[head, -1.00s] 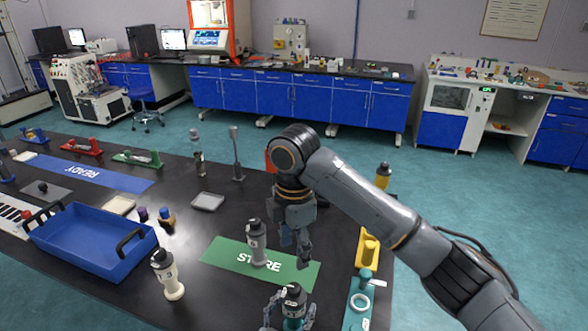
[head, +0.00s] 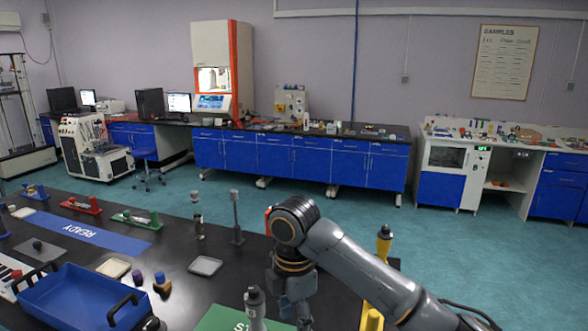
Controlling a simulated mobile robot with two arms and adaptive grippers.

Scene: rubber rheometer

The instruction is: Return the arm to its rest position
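My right arm comes in from the right side of the head view and bends down at its dark wrist joint. Its gripper (head: 301,314) points down at the lower edge of the picture, over the black table. Its fingertips are partly cut off, so I cannot tell whether it is open or shut; no held object shows. A grey bottle with a dark cap (head: 255,304) stands upright on the green mat (head: 217,320), to the left of the gripper and apart from it.
A blue tray (head: 75,298) with dark handles sits at the lower left. A grey post (head: 236,215) and a dark bottle (head: 199,228) stand near the table's far edge. A yellow object (head: 371,318) is right of the gripper.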

